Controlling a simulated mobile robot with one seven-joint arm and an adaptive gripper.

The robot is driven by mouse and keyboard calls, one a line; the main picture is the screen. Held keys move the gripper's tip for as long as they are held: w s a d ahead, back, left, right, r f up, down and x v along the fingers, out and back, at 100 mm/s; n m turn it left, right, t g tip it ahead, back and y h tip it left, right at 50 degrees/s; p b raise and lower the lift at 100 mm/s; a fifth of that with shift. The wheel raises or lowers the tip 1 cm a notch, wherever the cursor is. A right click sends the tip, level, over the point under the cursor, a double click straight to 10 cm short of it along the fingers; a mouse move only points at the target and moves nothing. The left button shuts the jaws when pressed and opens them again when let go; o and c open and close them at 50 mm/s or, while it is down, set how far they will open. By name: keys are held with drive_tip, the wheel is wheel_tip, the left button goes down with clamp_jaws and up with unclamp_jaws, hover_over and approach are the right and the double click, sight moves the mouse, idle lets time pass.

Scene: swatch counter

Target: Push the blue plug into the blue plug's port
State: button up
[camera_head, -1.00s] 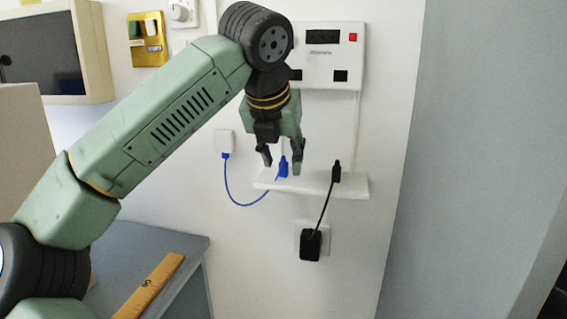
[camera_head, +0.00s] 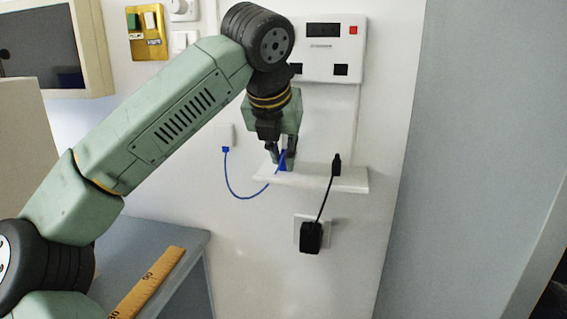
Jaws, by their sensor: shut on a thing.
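The blue plug (camera_head: 281,167) stands on the small white wall shelf (camera_head: 330,182). My gripper (camera_head: 282,163) points down over the shelf and is shut on the blue plug, its fingers on either side. A blue cable (camera_head: 238,196) hangs in a loop from the plug to a small white wall box (camera_head: 225,135) on the left. A white wall panel (camera_head: 330,85) above the shelf has dark sockets; one dark port (camera_head: 341,69) shows at its lower right and another at its lower left, beside my wrist. I cannot tell which port is the blue plug's.
A black plug (camera_head: 336,165) stands on the shelf to the right, its cord running down to a black adapter (camera_head: 311,237) at a wall outlet. A grey counter (camera_head: 185,270) with a wooden ruler (camera_head: 148,283) is at lower left. The space between shelf and panel is clear on the right.

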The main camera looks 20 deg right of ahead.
drive_tip(key=shift+r, duration=0.15)
clamp_jaws()
drive_tip(key=shift+s+a+r+b, duration=0.1)
drive_tip(key=shift+s+r+b, duration=0.05)
drive_tip(key=shift+b, duration=0.4)
wheel_tip(320, 180, up, 6)
drive_tip(key=b, duration=0.1)
drive_tip(key=s+a+b, duration=0.2)
drive_tip(key=s+a, duration=0.3)
drive_tip(key=s, duration=0.3)
drive_tip(key=s+a+b, duration=0.3)
drive_tip(key=s+a, duration=0.3)
drive_tip(key=s, duration=0.2)
drive_tip(key=shift+s+r+b, duration=0.2)
drive_tip(key=shift+r+b, duration=0.05)
drive_tip(key=shift+b, duration=0.05)
